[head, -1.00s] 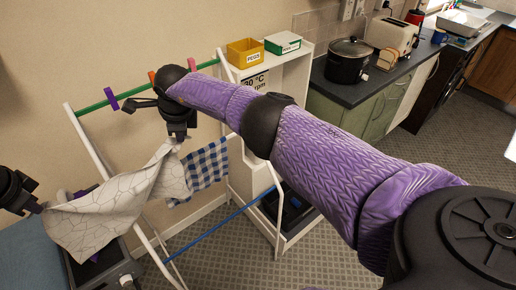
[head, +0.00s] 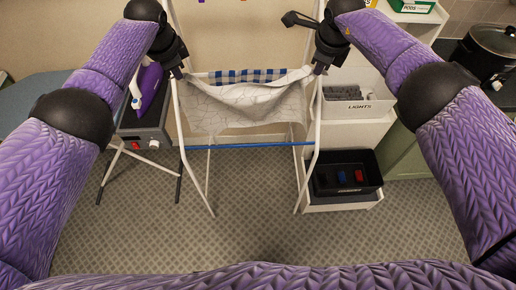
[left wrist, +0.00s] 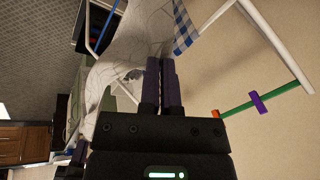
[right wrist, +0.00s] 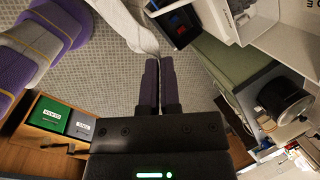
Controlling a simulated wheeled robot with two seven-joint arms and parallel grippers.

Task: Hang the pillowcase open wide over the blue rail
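The pillowcase (head: 240,108), white with grey crackle lines, hangs between my two grippers in the head view, its top edge sagging in the middle. My left gripper (head: 181,73) is shut on its left upper corner; the cloth also shows in the left wrist view (left wrist: 118,50). My right gripper (head: 317,70) is shut on its right upper corner; a strip of cloth reaches the fingertips in the right wrist view (right wrist: 128,28). The blue rail (head: 245,146) crosses the white rack low down, just under the cloth's lower edge in the picture. I cannot tell the depth between them.
A blue checked cloth (head: 250,75) hangs behind the pillowcase. A purple iron (head: 148,88) stands on a grey unit at the left. A white bin marked LIGHTS (head: 358,105) and a black bin (head: 345,172) are at the right. The floor in front is clear.

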